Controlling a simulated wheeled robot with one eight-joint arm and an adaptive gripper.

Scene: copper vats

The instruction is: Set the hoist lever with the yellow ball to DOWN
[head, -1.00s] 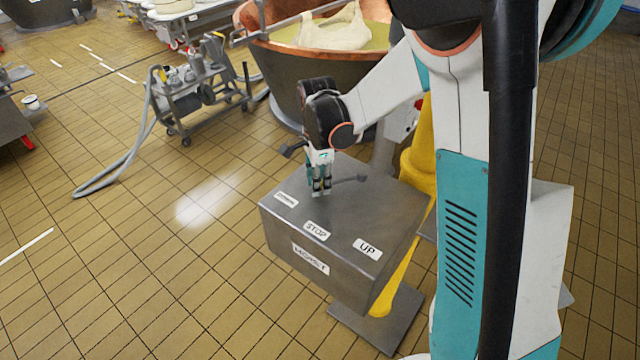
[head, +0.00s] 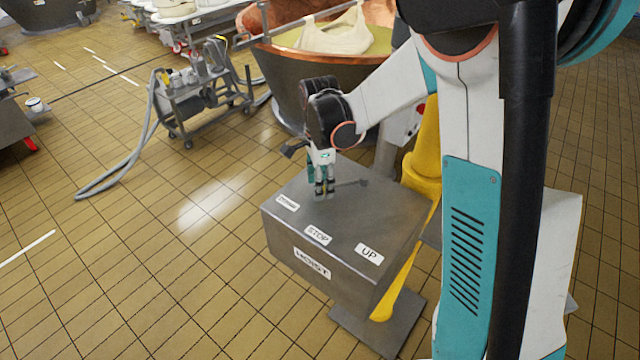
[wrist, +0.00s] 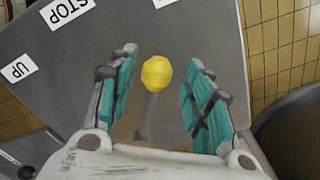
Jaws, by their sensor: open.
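The grey hoist box (head: 345,215) stands with its top facing up, with a STOP label (head: 318,235), an UP label (head: 369,252) and a third label (head: 287,202) at the left, too small to read. My gripper (head: 324,192) points down over the top, behind the labels. In the wrist view, the lever's yellow ball (wrist: 157,73) lies between the open fingers of my gripper (wrist: 163,88), with a gap on both sides. The grey lever shaft (wrist: 147,115) runs down from it in the picture. In the head view, my gripper hides the ball.
A copper vat (head: 290,85) with a pale cloth stands behind the box. A wheeled cart (head: 200,95) with a hose (head: 130,165) is at the back left. A yellow post (head: 425,150) rises behind the box at the right.

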